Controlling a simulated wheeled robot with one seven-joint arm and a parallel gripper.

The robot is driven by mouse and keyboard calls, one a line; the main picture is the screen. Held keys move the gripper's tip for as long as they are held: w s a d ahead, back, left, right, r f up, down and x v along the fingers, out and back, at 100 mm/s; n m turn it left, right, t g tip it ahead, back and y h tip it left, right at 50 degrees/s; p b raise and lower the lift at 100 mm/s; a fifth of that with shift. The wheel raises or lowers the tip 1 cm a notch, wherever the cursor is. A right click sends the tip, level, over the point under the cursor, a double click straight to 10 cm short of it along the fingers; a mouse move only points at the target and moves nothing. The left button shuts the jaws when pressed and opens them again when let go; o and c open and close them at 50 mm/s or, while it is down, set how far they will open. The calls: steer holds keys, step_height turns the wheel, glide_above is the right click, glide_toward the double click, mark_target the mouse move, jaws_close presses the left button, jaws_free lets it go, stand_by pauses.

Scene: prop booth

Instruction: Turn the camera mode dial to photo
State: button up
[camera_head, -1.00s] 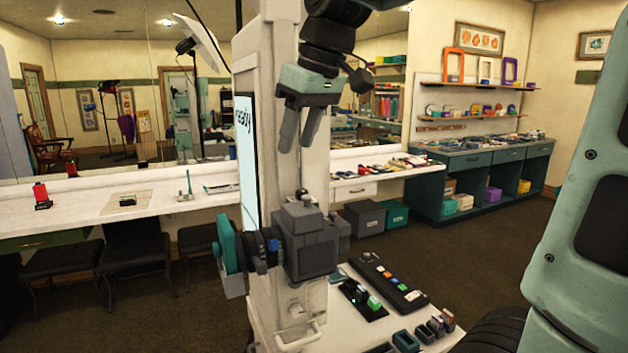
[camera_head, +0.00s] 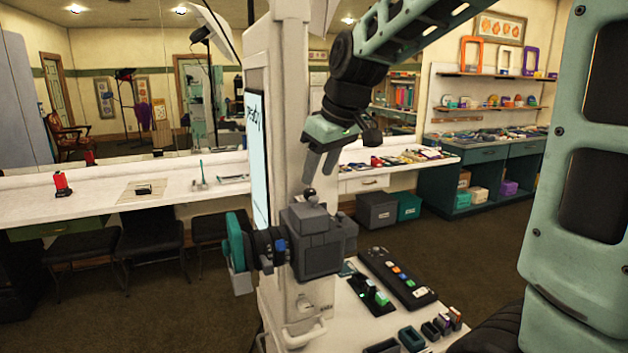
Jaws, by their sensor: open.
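A dark grey, boxy camera (camera_head: 322,247) with a teal ring around its lens end is mounted on the white booth column (camera_head: 286,110). A small dark knob (camera_head: 309,196) stands on its top; it may be the mode dial, but its markings are too small to read. My gripper (camera_head: 317,174) points down just above the camera top, its two grey fingers apart with nothing between them. The fingertips look close to the knob, but I cannot tell whether they touch it. The dial's present setting cannot be made out.
A lit screen (camera_head: 257,150) is on the column's left face. Below the camera, a white shelf (camera_head: 345,330) holds a black button panel (camera_head: 397,278) and small boxes. A long white counter (camera_head: 90,215) runs behind. Open floor lies to the right.

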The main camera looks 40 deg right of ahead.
mark_target(312, 191)
steer(key=shift+p+x, duration=0.3)
steer(key=shift+x, duration=2)
jaws_close()
